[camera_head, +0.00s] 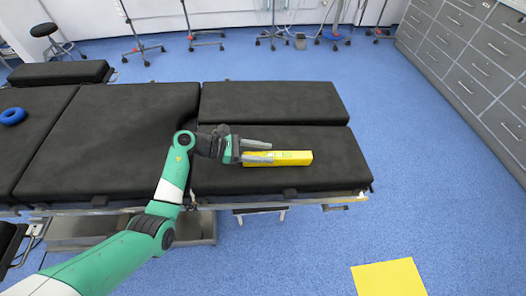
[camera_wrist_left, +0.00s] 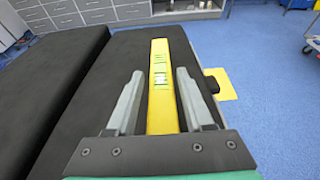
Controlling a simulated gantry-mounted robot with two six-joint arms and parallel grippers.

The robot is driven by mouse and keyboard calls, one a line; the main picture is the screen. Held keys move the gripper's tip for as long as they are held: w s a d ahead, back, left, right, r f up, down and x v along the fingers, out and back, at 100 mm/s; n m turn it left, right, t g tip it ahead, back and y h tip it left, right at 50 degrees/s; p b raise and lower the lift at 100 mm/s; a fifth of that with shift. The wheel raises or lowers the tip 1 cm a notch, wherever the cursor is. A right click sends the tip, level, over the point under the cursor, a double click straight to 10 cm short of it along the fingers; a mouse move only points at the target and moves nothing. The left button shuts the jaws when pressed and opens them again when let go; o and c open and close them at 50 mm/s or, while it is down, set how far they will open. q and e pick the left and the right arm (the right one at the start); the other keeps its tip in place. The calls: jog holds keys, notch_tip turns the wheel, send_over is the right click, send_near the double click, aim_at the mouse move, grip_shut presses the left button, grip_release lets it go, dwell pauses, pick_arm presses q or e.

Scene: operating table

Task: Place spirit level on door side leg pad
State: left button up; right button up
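A yellow spirit level (camera_head: 290,158) with a green vial section lies on the near black leg pad (camera_head: 340,172). My left gripper (camera_head: 271,152) is over the same pad, at the level's left end. In the left wrist view the level (camera_wrist_left: 160,62) runs lengthwise between the spread fingers (camera_wrist_left: 160,75), with a gap on each side. The gripper is open and not closed on it. I cannot tell whether the fingers are above the level or down beside it. The far leg pad (camera_head: 270,102) is empty. My right gripper is in neither view.
The operating table's back pads (camera_head: 100,135) extend to the left, with a blue ring (camera_head: 12,116) on them. Grey drawer cabinets (camera_head: 475,70) stand at right. A yellow square (camera_head: 388,278) lies on the blue floor, front right. Wheeled stands (camera_head: 272,35) are at the back.

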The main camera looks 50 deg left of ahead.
pick_arm(q)
jog(key=shift+o, duration=1)
jog(key=shift+r, duration=0.3)
jog(key=shift+r+p, duration=0.7)
jog(key=shift+p, duration=0.15)
jog(key=p+v, duration=0.1)
jog(key=v, duration=0.2)
jog(key=p+v, duration=0.1)
jog(key=v, duration=0.3)
jog(key=p+v, duration=0.1)
jog(key=v, duration=0.3)
jog(key=shift+a+f, duration=0.1)
jog(key=shift+f, duration=0.15)
jog(key=shift+s+a, duration=0.25)
jog(key=shift+s, duration=0.15)
